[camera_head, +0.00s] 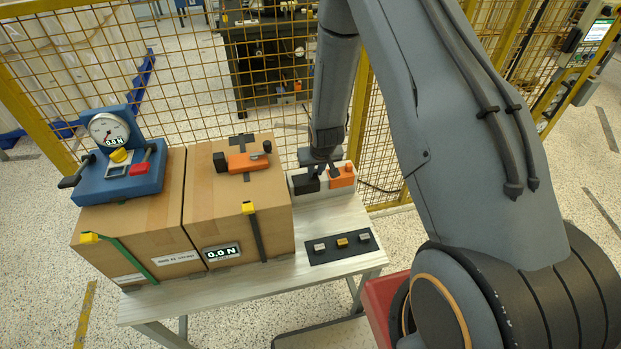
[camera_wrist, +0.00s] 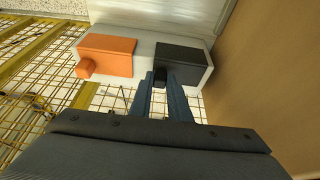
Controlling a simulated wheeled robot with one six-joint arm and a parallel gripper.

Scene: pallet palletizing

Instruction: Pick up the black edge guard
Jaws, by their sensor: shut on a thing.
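The black edge guard (camera_wrist: 183,60) is a dark block in the right part of a pale tray (camera_wrist: 146,45) in the wrist view. In the head view, the black edge guard (camera_head: 306,183) sits at the left of the tray (camera_head: 318,189), partly hidden by my gripper. My gripper (camera_wrist: 163,82) has its fingers close together at the near edge of the guard and is shut on it. In the head view, my gripper (camera_head: 323,171) points down over the tray. I see no clear gap between the guard and the tray.
An orange block (camera_wrist: 106,56) lies beside the guard in the tray. Two strapped cartons (camera_head: 237,193) stand close to the left, one bearing a blue gauge device (camera_head: 120,170). A dark panel with small clips (camera_head: 342,244) lies on the table. A yellow mesh fence (camera_head: 240,90) runs behind.

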